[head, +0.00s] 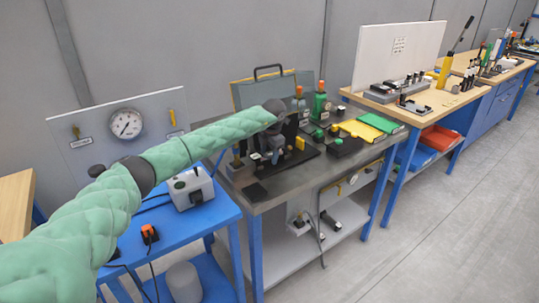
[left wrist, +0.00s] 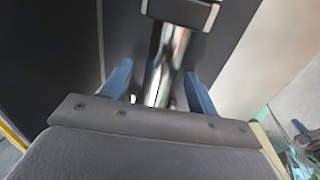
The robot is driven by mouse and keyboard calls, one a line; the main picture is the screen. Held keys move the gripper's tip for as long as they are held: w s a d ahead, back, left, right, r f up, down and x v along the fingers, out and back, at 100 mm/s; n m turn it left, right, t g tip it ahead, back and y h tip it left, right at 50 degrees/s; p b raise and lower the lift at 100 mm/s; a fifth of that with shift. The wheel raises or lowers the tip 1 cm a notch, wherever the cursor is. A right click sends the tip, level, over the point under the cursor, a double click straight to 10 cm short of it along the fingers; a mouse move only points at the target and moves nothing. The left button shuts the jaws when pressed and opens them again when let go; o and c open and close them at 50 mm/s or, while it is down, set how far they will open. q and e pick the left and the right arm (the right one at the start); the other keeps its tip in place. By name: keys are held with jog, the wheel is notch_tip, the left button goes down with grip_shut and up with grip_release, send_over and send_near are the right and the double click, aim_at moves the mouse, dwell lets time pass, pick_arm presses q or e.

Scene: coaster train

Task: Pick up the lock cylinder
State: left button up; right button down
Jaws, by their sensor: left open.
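A shiny metal cylinder (left wrist: 167,62) shows in the left wrist view, with a dark block (left wrist: 183,12) across its far end. I cannot tell for certain that it is the lock cylinder. My left gripper (left wrist: 158,88) is open, with one blue finger on each side of the metal cylinder. A gap shows at the right finger; contact at the left one is unclear. In the head view my left gripper (head: 271,152) is low over the dark fixture on the grey-topped bench (head: 320,172). My forearm and wrist hide part of that fixture. My right gripper is not in view.
Green-and-black units (head: 320,108), a yellow plate (head: 361,130) and a green plate (head: 379,122) crowd the bench right of my gripper. A grey box (head: 190,190) stands on the blue table at left. A gauge panel (head: 127,124) rises behind my arm.

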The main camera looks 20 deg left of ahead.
pick_arm(q)
jog(key=shift+f, duration=0.15)
grip_shut()
dwell(1.4)
jog(key=shift+w, duration=0.15)
